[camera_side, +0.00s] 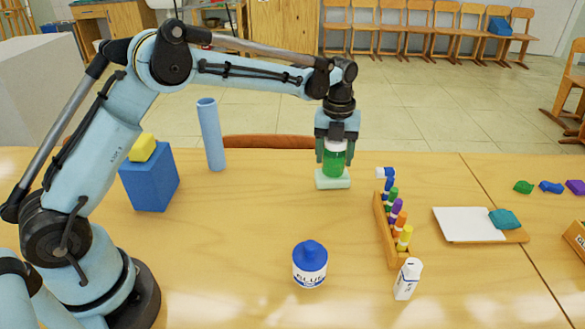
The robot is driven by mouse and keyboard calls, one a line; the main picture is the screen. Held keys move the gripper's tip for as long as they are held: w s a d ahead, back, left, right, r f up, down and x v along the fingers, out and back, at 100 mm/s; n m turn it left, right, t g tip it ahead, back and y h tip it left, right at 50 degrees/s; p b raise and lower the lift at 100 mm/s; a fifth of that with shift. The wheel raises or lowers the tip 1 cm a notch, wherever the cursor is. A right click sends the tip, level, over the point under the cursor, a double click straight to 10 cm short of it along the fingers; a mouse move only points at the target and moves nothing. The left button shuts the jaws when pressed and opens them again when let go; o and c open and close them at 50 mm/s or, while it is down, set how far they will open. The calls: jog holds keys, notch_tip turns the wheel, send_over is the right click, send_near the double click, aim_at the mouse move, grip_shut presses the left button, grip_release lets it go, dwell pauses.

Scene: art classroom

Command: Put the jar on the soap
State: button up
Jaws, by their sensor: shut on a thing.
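The jar (333,163) is green with a white lid and is upright. My gripper (334,155) points down and is shut on the jar near its top. The soap (333,182) is a pale mint-green block lying on the table. The jar is directly above the soap, and its base appears to meet the soap's top. From this angle I cannot tell whether they touch or a thin gap is left. The gripper's fingers cover the sides of the jar's upper part.
A wooden rack of coloured markers (388,230) stands right of the soap. A blue box (150,181) with a yellow block (143,147) and a blue tube (210,135) are at left. A white board (468,223) lies right.

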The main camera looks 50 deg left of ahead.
jog(key=shift+f, duration=0.15)
jog(key=o, duration=1.3)
